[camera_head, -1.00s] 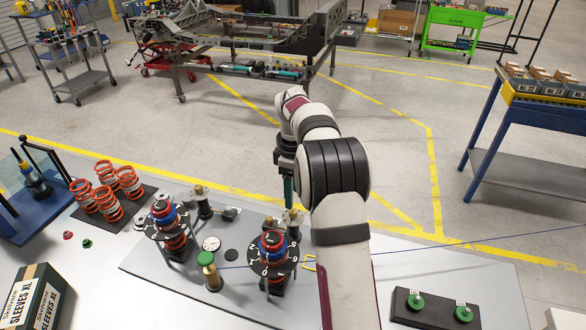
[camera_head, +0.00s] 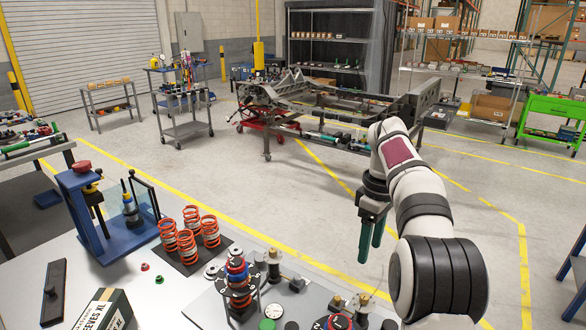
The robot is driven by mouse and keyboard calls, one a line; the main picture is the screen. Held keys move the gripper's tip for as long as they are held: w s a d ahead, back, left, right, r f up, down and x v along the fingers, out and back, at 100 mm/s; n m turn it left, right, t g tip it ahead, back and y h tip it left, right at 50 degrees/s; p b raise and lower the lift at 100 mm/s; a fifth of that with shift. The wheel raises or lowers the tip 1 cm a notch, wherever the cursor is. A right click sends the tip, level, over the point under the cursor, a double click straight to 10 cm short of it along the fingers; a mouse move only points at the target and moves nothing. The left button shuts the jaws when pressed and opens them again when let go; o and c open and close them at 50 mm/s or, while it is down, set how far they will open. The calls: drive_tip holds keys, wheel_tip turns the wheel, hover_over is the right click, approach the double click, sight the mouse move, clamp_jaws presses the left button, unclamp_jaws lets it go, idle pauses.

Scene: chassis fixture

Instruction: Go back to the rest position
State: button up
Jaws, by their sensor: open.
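My gripper (camera_head: 371,239) is at the end of my white and dark arm, right of centre in the head view. Its two green fingers point down and stand apart with nothing between them. It hangs above and beyond the table's far edge, clear of the parts. The grey fixture plate (camera_head: 207,309) lies on the table at the bottom. A shock assembly with blue and red rings (camera_head: 238,282) stands upright on it.
Orange springs (camera_head: 188,241) stand on a dark mat left of the plate. A blue press stand (camera_head: 82,213) is farther left, with a sleeves box (camera_head: 105,312) in front. A car chassis (camera_head: 330,105) stands beyond on the floor. Open floor lies between it and the table.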

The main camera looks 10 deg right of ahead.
drive_tip(key=s+a+r+m, duration=0.3)
drive_tip(key=s+a+m, duration=0.1)
drive_tip(key=s+a, duration=0.6)
drive_tip(key=s+a+f+m, duration=0.2)
drive_tip(key=s+f+m, duration=0.1)
drive_tip(key=s, duration=0.4)
drive_tip(key=s+a+f+m+y, duration=0.1)
drive_tip(key=s+a+f+m, duration=0.2)
drive_tip(key=s, duration=0.5)
drive_tip(key=s+a+f+m, duration=0.3)
drive_tip(key=s, duration=0.5)
drive_tip(key=shift+y, duration=0.3)
